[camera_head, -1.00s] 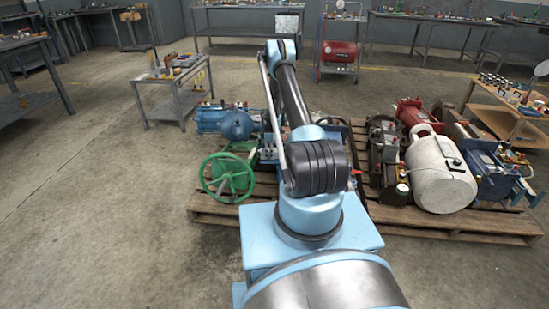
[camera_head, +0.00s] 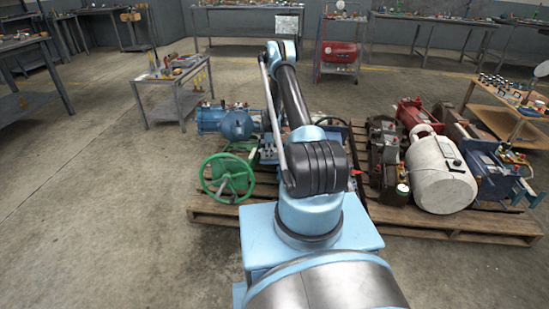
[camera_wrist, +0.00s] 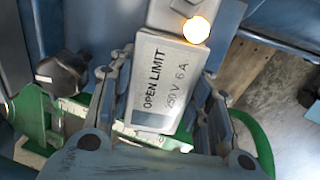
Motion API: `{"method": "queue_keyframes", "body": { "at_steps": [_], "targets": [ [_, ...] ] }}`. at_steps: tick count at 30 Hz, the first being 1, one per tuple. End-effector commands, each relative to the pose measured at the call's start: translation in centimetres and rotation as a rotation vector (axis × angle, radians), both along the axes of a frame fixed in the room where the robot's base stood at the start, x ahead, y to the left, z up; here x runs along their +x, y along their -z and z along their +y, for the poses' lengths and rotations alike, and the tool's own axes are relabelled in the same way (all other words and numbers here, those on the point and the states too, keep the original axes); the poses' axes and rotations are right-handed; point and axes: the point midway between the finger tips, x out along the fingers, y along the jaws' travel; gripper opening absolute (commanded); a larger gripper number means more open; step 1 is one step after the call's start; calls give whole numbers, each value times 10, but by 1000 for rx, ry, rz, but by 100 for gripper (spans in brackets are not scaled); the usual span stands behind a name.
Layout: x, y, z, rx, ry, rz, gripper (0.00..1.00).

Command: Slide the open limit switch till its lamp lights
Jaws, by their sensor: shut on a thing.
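The open limit switch (camera_wrist: 158,88) is a pale box labelled "OPEN LIMIT 250 V 6 A", in the middle of the wrist view. Its lamp (camera_wrist: 196,30) at the upper end glows warm yellow. My gripper (camera_wrist: 165,90) is shut on the switch, with one finger on each side of the box. In the head view my arm hides the switch and the gripper. A green valve with a handwheel (camera_head: 227,178) stands at the left of the near pallet (camera_head: 215,208).
A dark knob (camera_wrist: 62,72) sits left of the switch in the wrist view. Green metalwork (camera_wrist: 255,140) runs below it. A blue motor (camera_head: 210,118) lies behind the handwheel. A white tank (camera_head: 440,175) and other machines crowd the right pallet. Floor at left is clear.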

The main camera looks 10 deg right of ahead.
Motion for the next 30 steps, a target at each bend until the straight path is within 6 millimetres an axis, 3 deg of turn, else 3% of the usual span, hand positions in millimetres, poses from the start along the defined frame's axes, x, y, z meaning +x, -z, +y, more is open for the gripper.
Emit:
{"method": "queue_keyframes", "body": {
  "at_steps": [29, 30],
  "targets": [
    [4, 1, 0, 1, 0, -1, 16],
    [4, 1, 0, 1, 0, -1, 49]
  ]
}}
